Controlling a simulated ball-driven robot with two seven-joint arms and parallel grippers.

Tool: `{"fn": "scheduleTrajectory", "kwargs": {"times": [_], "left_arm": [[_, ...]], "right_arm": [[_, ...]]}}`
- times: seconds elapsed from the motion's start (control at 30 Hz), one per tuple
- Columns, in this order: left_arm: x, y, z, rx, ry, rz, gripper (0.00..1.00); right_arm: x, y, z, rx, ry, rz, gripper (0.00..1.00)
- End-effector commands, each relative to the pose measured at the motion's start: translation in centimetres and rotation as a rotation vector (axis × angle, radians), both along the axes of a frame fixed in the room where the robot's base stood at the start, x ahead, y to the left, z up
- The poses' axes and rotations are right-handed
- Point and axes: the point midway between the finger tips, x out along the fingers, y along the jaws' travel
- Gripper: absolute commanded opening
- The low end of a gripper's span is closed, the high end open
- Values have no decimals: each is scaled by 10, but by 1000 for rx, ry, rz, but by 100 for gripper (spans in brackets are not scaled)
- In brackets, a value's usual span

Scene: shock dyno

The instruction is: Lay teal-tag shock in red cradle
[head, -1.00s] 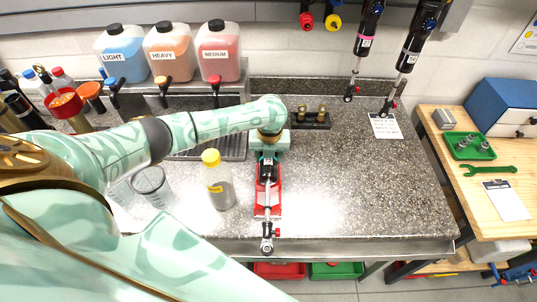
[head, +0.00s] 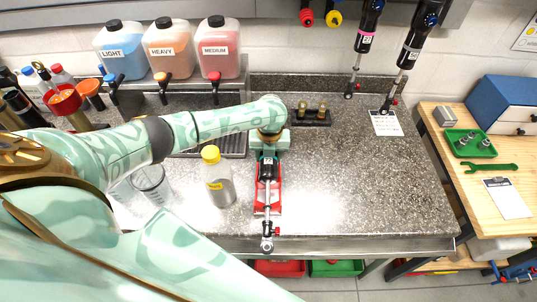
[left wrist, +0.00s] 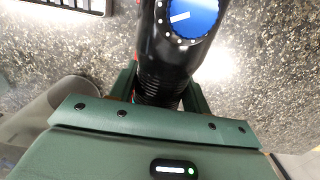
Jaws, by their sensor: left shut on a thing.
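My left gripper (head: 269,152) is shut on a black shock (head: 268,171) at its upper end. The shock lies lengthwise toward the front of the counter, over the red cradle (head: 259,207). Its rod end (head: 267,245) sticks out over the counter's front edge. I cannot tell whether the shock rests on the cradle or is just above it. In the left wrist view the shock's black body with a blue dial (left wrist: 191,17) sits between the green fingers (left wrist: 160,92). My right gripper is not in view.
A yellow-capped bottle (head: 217,180) stands just left of the cradle, with a clear beaker (head: 150,182) beyond. A small dark block (head: 311,117) with brass parts lies behind. Other shocks (head: 366,30) hang at the back. The counter right of the cradle is clear.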

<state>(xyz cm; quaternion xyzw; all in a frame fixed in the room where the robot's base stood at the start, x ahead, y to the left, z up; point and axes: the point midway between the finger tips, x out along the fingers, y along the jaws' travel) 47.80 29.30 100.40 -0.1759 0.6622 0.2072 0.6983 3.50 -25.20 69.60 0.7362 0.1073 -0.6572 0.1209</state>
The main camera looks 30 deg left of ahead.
Motion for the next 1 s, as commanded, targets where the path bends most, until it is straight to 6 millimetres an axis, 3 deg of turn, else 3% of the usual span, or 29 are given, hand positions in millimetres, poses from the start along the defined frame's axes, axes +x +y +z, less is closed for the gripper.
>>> {"fn": "scheduleTrajectory", "kwargs": {"times": [1.0], "left_arm": [[2,-1,-7,-3,1,0,0]], "right_arm": [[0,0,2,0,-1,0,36]]}}
